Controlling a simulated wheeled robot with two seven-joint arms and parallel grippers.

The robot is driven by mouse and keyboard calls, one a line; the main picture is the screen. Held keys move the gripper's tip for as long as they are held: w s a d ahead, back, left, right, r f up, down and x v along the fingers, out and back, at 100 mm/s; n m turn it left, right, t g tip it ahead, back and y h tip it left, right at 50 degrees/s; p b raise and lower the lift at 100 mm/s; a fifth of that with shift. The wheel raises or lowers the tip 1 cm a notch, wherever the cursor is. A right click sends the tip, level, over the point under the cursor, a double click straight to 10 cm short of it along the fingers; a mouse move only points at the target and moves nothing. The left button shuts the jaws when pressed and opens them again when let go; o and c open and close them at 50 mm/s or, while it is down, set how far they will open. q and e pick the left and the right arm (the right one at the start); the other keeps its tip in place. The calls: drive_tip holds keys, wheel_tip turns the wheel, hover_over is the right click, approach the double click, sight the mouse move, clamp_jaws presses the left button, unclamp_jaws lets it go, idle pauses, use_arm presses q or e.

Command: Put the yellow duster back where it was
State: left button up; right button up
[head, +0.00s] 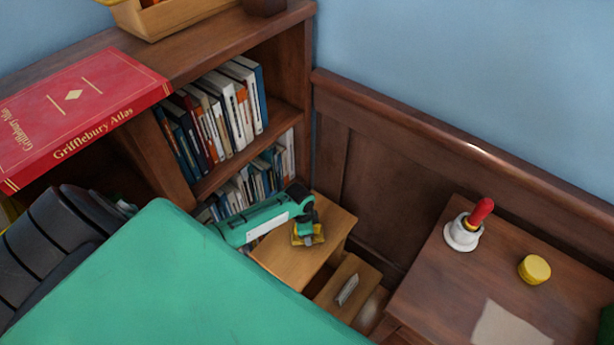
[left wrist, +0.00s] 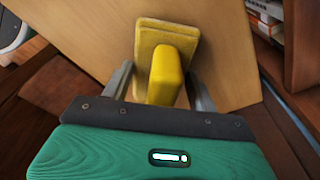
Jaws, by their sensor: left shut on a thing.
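The yellow duster (head: 317,239) is a flat yellow pad with an upright yellow handle. In the head view it is at the top of the wooden step stool (head: 280,262), mostly covered by my left gripper (head: 306,228). In the left wrist view the duster (left wrist: 165,75) has its handle between the two grey fingers of my left gripper (left wrist: 163,88), shut on it. The pad is over the pale wood top (left wrist: 100,30). I cannot tell whether it touches the wood or is slightly above it. My right gripper is not in view.
Left of the stool stands a bookcase (head: 290,75) with rows of books and a red atlas (head: 80,110) on top. A lower step (head: 335,310) holds a small whitish item (head: 348,289). A right-hand table (head: 425,285) holds a red-handled bell (head: 465,232) and yellow round tin (head: 534,269).

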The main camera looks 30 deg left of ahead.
use_arm(q)
drive_tip(key=shift+f, duration=0.1)
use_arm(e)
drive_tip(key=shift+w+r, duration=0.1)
use_arm(q)
drive_tip(key=o, duration=0.9)
drive_tip(key=shift+o, duration=0.2)
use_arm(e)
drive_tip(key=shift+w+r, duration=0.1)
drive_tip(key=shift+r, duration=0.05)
